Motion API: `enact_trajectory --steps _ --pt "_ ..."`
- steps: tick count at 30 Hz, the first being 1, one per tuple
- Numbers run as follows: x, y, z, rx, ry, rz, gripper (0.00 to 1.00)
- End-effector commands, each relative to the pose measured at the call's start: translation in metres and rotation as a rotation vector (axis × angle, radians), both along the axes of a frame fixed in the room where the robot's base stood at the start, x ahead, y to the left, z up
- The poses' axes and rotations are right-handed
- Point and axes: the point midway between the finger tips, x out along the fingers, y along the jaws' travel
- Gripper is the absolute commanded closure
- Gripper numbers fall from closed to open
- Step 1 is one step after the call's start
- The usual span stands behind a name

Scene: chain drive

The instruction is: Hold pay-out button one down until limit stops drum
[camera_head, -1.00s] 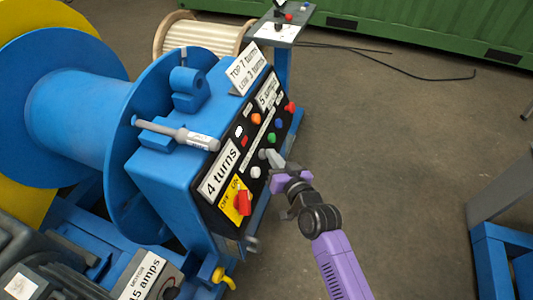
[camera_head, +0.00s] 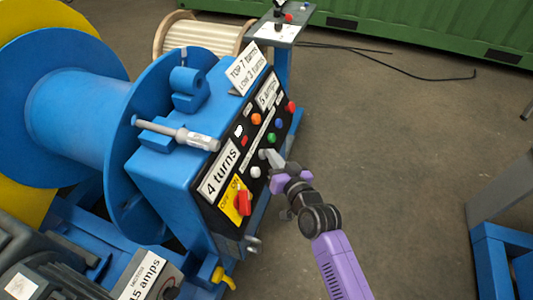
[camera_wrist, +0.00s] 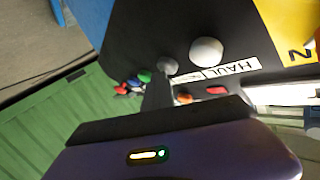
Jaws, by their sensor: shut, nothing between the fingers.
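The black control panel (camera_head: 226,208) on the blue drum stand faces right. It carries a white button (camera_head: 256,172), a grey button (camera_head: 262,154), a green button (camera_head: 271,138) and a blue button (camera_head: 278,124). My gripper (camera_head: 271,157) is shut and empty, with its tip at the grey button. In the wrist view the fingertip overlaps the lower edge of the grey button (camera_wrist: 167,65); I cannot tell whether it is pressed in. No pay-out label is readable. The blue drum (camera_head: 85,108) stands left of the panel. The turns display (camera_head: 220,172) reads 4 turns.
A red switch (camera_head: 243,203) sits at the panel's near end, with an orange lamp (camera_head: 257,119) and red button (camera_head: 291,107) farther up. A sign (camera_head: 247,68) reads top 7 turns, low 3 turns. Open floor (camera_head: 380,150) lies to the right.

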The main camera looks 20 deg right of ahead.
Motion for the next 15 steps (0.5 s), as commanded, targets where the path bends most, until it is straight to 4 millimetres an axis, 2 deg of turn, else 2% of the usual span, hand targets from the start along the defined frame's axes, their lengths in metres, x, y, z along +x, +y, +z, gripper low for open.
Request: enact_trajectory --steps 15 --pt "-0.0039 -0.0044 0.0022 0.001 0.001 0.001 1.00"
